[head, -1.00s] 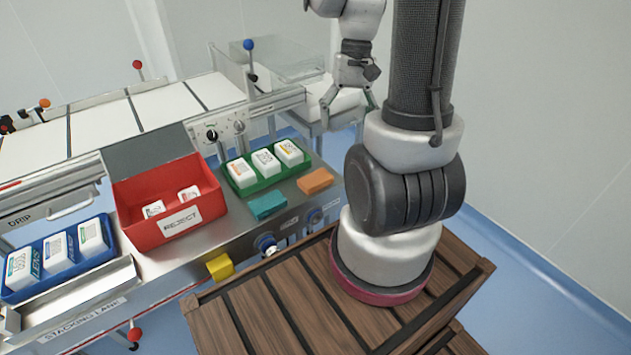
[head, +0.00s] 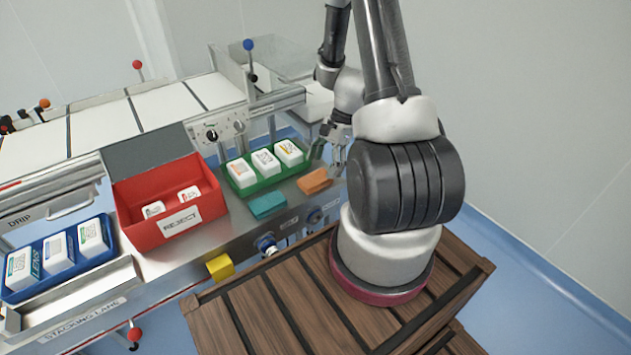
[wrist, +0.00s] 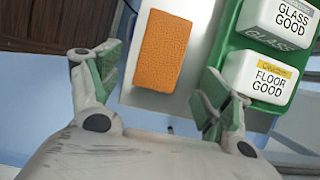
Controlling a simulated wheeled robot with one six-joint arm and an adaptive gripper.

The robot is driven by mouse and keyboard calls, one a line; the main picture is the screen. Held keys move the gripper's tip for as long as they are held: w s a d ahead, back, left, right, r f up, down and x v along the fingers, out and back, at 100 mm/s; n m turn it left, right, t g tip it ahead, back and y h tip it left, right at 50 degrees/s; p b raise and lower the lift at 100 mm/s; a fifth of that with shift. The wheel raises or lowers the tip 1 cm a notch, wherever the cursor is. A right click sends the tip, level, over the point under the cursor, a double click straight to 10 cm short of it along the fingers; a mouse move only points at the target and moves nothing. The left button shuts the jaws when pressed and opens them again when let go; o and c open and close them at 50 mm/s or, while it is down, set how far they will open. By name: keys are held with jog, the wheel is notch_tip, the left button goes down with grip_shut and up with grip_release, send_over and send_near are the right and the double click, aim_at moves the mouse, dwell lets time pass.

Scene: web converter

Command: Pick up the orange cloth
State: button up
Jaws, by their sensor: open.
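The orange cloth (head: 315,181) is a small folded block lying flat on the metal table near its right end. In the wrist view the orange cloth (wrist: 163,51) shows whole, ahead of and between the spread fingers. My gripper (head: 331,160) is open and empty, just beyond and to the right of the cloth in the head view. In the wrist view my gripper (wrist: 158,88) has green finger pads, well apart, with no visible contact with the cloth.
A green tray (head: 262,183) with white packs stands close beside the cloth; in the wrist view its edge (wrist: 226,30) is near the right finger. A teal cloth (head: 268,205) lies to the left. A red reject bin (head: 170,218) stands further left. Knobs line the table front.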

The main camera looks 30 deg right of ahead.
aim_at(320, 176)
jog(key=x, duration=0.3)
jog(key=shift+f, duration=0.25)
jog(key=shift+c, duration=0.4)
jog(key=c, duration=1)
jog(key=shift+o, duration=0.2)
jog(key=shift+r, duration=0.15)
notch_tip(320, 176, up, 10)
